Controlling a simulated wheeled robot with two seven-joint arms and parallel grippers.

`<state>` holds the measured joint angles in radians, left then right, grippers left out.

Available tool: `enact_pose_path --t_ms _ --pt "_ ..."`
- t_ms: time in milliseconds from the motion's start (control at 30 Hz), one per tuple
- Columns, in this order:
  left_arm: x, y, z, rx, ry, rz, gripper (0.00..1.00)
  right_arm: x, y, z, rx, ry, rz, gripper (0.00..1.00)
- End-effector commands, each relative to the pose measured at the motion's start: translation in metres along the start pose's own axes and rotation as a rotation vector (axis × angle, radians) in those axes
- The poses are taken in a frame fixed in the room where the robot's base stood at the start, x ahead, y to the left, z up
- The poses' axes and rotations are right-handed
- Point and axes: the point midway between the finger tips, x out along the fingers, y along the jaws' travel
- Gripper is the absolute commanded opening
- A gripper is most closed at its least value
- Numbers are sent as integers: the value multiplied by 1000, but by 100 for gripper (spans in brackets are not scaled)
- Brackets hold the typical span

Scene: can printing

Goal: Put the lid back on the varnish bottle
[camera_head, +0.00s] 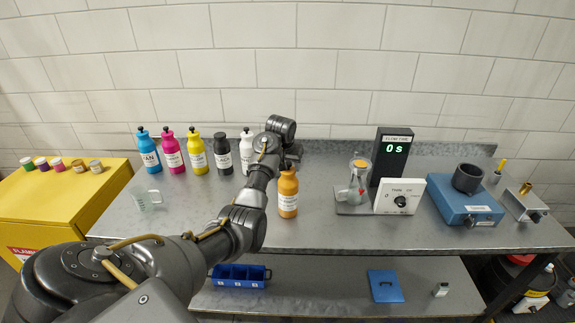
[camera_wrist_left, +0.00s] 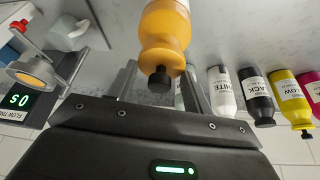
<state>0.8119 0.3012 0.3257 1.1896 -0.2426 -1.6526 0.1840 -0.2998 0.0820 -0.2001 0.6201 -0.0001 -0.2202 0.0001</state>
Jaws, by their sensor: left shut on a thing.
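The orange bottle (camera_head: 288,200), the likely varnish bottle, is upright in front of the row of coloured bottles. My left gripper (camera_head: 290,165) is at the bottle's top. I cannot tell whether the bottle's base touches the table. My right gripper is out of view.
Cyan (camera_head: 149,152), magenta (camera_head: 171,152), yellow (camera_head: 196,153), black (camera_head: 222,154) and white (camera_head: 246,150) bottles stand behind my arm. A flow-cup stand (camera_head: 352,208), timer (camera_head: 390,155) and blue device (camera_head: 466,208) are to the right. The front right table is clear.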

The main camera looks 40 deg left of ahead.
Motion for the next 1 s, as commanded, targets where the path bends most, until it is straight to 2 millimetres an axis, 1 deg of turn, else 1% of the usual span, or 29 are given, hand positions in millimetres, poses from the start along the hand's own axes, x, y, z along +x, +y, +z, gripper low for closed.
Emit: enact_pose_path --t_ms 233,267,433,633,800,1000 --pt "0 0 0 -1 0 0 29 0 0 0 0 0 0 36" --pt "0 0 0 -1 0 0 53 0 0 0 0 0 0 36" --pt "0 0 0 -1 0 0 75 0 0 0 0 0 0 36" --pt "0 0 0 -1 0 0 76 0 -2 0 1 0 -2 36" --pt "0 0 0 -1 0 0 98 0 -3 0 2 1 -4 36" --pt "0 0 0 -1 0 0 98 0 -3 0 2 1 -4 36"
